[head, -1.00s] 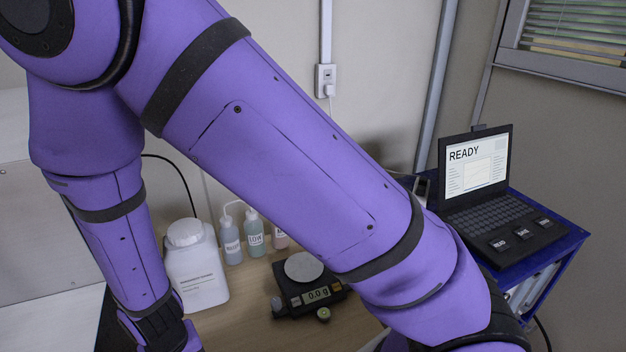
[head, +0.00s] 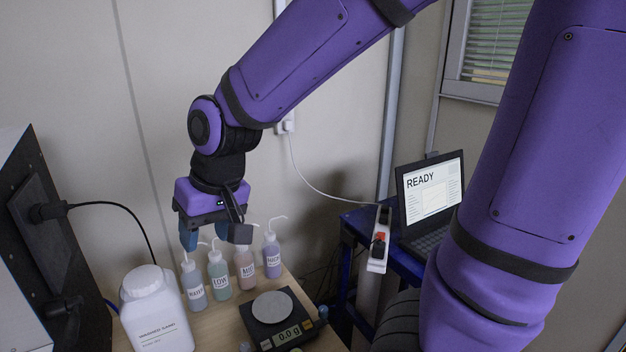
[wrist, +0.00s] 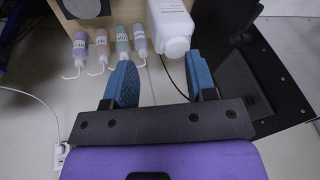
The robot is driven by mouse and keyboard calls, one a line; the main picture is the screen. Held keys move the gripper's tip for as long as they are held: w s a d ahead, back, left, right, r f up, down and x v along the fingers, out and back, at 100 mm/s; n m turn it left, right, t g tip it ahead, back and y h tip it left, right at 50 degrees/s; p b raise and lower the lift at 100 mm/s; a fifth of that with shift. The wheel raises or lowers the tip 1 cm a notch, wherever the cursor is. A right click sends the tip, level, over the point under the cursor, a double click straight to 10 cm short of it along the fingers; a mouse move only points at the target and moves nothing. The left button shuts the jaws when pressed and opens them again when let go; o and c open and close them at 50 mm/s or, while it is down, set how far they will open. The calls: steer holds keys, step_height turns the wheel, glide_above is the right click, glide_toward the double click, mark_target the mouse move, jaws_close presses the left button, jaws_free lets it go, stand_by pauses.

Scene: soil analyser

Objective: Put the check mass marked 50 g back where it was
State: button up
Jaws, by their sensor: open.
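My gripper (head: 214,236) is open, with its blue fingers apart above the squeeze bottles. Nothing is held between the fingers in the wrist view (wrist: 162,82). The balance (head: 281,320) stands on the wooden bench and reads 0.0 g, with its round pan (head: 272,306) bare. A small mass-like piece (head: 323,312) stands just right of the balance. Another small piece (head: 245,347) is left of it, and a third (head: 296,350) is cut by the lower edge. No marking on them is readable, so I cannot tell which is the 50 g mass.
Squeeze bottles (head: 219,275) stand in a row behind the balance, near the wall. A large white jar (head: 155,312) is to their left. A dark instrument (head: 60,250) fills the left side. A laptop (head: 432,200) showing READY and a power strip (head: 378,245) are to the right.

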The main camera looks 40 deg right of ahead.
steer(key=s+d+r+t+h, duration=0.2)
steer(key=s+d+r, duration=0.7)
steer(key=s+d, duration=0.2)
steer(key=shift+s+d+m, duration=0.3)
steer(key=shift+s+d, duration=0.05)
steer(key=shift+d, duration=0.1)
stand_by(0.5)
